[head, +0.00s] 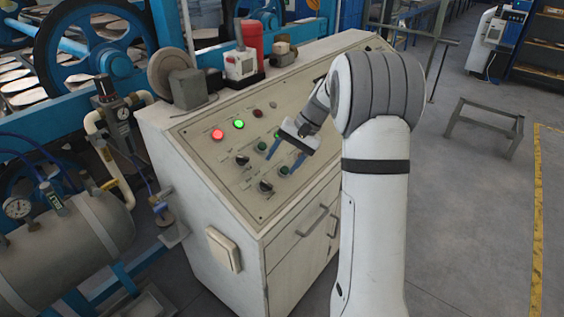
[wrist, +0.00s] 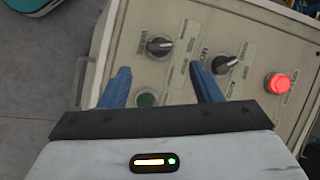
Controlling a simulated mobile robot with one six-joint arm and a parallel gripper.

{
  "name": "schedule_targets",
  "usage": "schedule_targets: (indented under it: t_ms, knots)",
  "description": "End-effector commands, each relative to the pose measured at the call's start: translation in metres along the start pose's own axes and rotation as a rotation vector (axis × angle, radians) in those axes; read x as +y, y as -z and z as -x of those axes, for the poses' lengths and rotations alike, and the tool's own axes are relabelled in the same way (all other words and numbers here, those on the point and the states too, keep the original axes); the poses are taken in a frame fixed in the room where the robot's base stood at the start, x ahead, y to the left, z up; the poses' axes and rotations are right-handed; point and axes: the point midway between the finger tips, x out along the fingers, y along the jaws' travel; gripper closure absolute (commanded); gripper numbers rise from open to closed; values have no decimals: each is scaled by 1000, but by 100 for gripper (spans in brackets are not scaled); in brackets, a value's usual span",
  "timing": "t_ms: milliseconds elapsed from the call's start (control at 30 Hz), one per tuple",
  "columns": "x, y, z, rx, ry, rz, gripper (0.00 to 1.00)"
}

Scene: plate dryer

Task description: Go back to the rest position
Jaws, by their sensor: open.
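My gripper (head: 280,158) is open and empty, with its two blue fingers apart in front of the sloped control panel (head: 205,170). In the wrist view the fingers (wrist: 163,88) frame a green button (wrist: 147,100), with black selector knobs (wrist: 159,47) beyond them. A second black knob (wrist: 226,65) sits to the right, near a lit red button (wrist: 278,83). In the head view a red light (head: 217,134) and a green light (head: 239,124) glow on the panel. Whether the fingers touch the panel cannot be told.
The white cabinet (head: 235,290) carries a red cylinder (head: 253,40) and other small devices on top. A grey tank (head: 75,245) with gauges and pipes stands at the left, with blue wheeled machinery (head: 95,50) behind it. Floor (head: 480,200) is open at right, near a low metal stand (head: 485,117).

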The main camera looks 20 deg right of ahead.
Motion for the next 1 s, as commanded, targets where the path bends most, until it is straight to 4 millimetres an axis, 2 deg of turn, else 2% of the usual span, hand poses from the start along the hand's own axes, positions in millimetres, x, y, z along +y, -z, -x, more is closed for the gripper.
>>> schedule_targets:
  t_ms: [167, 267, 433, 567, 800, 1000]
  knots:
    - [0, 0, 0, 0, 0, 0, 42]
    - [-4, -19, 6, 16, -28, 25, 42]
    - [-7, -78, 19, 74, -130, 107, 42]
    - [0, -127, 26, 127, -213, 183, 42]
    - [28, -211, 29, 231, -352, 334, 42]
    - [58, -262, 23, 313, -441, 455, 42]
